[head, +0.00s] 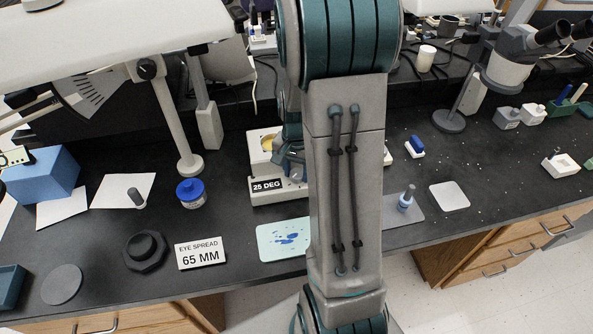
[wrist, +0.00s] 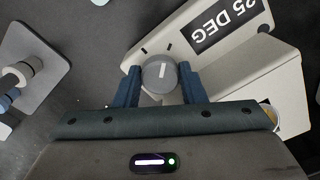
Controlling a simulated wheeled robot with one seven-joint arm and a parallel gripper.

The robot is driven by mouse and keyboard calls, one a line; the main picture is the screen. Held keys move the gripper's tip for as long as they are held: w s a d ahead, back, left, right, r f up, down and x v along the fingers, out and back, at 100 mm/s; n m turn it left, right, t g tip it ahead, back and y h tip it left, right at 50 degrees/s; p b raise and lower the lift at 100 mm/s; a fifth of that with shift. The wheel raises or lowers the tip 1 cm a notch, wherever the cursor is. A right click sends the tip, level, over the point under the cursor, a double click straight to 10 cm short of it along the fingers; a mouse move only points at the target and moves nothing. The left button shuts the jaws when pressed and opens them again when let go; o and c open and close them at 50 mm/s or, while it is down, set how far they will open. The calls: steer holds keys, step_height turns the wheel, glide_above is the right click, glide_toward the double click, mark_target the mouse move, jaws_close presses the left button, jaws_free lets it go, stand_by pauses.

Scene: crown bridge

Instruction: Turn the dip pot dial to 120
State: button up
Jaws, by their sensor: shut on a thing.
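The dip pot (head: 262,142) is a white box on the black bench, with a yellowish round opening on top and a "25 DEG" label (head: 267,185) on its front. In the wrist view the white body (wrist: 215,75) and the label (wrist: 228,25) show upside down. Its round grey dial (wrist: 152,82) has a short white pointer line, roughly upright in that picture. My gripper (wrist: 160,70) is shut on the dial, with one dark blue finger on each side. In the head view my arm hides the dial and most of the gripper. No scale numbers are readable.
A pale tray with blue smears (head: 283,240) lies in front of the pot. A grey plate (head: 418,211) with a small upright tool stands to the right. A blue-lidded jar (head: 191,194) and an "EYE SPREAD 65 MM" card (head: 200,254) are on the left.

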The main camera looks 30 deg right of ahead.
steer(key=shift+m, duration=0.6)
steer(key=o, duration=1)
steer(key=shift+r, duration=0.1)
